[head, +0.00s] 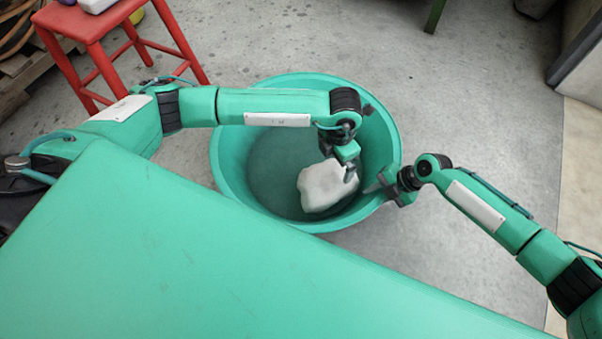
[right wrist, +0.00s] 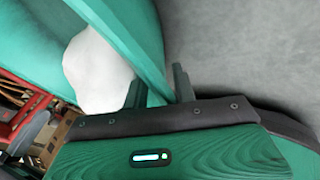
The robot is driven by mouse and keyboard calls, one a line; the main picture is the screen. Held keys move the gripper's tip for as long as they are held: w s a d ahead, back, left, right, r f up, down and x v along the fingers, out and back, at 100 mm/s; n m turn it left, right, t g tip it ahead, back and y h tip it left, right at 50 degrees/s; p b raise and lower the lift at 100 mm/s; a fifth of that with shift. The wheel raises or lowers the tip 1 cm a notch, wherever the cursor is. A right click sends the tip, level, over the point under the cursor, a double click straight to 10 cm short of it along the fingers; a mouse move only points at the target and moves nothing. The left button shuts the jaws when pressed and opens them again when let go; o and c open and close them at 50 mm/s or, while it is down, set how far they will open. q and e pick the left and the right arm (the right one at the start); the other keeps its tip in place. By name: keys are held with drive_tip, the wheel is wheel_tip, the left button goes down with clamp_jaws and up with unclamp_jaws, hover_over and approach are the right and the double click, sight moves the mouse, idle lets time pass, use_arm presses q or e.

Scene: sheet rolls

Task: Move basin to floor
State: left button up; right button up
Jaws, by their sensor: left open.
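The round green basin (head: 232,150) is in the middle of the head view, with a pale, lumpy white object (head: 325,187) inside it. I cannot tell whether its hidden bottom touches the floor (head: 480,110). My left gripper (head: 345,165) is open, reaching down inside the basin just above the white object. My right gripper (head: 388,190) is at the basin's right rim. In the right wrist view, its fingers (right wrist: 157,90) stand on either side of the basin wall (right wrist: 120,30); whether they press on it is unclear. The white object (right wrist: 98,72) also shows there.
A red stool (head: 85,25) with a white item on top stands at the upper left, beside wooden pallets (head: 25,65). A green leg (head: 435,15) shows at the top. Bare concrete floor lies behind and right of the basin.

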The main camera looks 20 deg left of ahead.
drive_tip(key=v, duration=1.1)
drive_tip(key=shift+r, duration=0.2)
drive_tip(key=shift+w+d, duration=0.1)
drive_tip(key=shift+d, duration=0.05)
